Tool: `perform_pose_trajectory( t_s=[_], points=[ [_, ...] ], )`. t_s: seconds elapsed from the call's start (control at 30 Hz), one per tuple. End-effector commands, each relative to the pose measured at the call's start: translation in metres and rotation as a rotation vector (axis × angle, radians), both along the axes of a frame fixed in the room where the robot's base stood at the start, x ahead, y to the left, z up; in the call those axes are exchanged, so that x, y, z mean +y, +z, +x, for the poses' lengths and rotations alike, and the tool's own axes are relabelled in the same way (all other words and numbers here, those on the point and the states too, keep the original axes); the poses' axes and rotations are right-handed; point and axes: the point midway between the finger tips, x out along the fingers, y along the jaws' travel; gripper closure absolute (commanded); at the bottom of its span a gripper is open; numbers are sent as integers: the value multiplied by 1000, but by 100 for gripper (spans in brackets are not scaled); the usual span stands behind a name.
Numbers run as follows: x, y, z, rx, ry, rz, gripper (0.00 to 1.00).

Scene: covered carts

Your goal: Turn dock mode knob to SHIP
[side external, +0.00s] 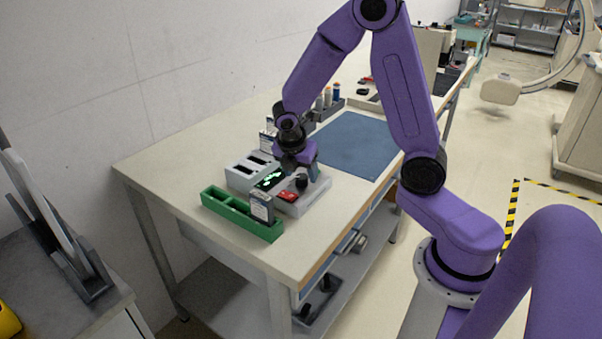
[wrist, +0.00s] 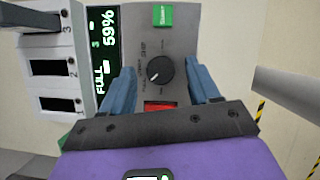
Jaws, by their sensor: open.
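The dock (side external: 313,203) is a grey box on the bench in the side view. Its mode knob (wrist: 160,71) is round and black, with a white pointer mark toward the lower left in the wrist view. Small labels surround the knob, too blurred to read surely. My gripper (wrist: 162,84) is open, with one blue finger on each side of the knob and a visible gap to it. In the side view my gripper (side external: 302,166) is low over the dock, and the knob (side external: 302,181) shows as a dark spot by the fingers.
A lit display (wrist: 107,50) reading FULL and 59% and numbered slots lie left of the knob. A green button (wrist: 162,15) and a red part (wrist: 160,106) are close to it. A green tray (side external: 215,203) stands in front; a blue mat (side external: 355,143) lies behind.

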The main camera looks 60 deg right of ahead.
Motion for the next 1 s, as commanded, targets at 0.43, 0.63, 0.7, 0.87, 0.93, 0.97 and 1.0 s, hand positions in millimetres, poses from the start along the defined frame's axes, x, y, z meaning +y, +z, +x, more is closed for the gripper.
perform_pose_trajectory(
  t_s=[0.43, 0.63, 0.7, 0.87, 0.93, 0.97, 1.0],
  points=[
    [-4, -10, 0, 1, 1, 2, 39],
    [-3, -10, 0, 1, 1, 2, 94],
    [-3, -10, 0, 1, 1, 2, 95],
    [-4, -10, 1, 0, -8, 1, 95],
    [-3, -10, 1, 1, -20, 1, 95],
    [-3, -10, 1, 0, -28, 1, 95],
    [-3, -10, 1, 1, -42, 2, 95]
  ],
)
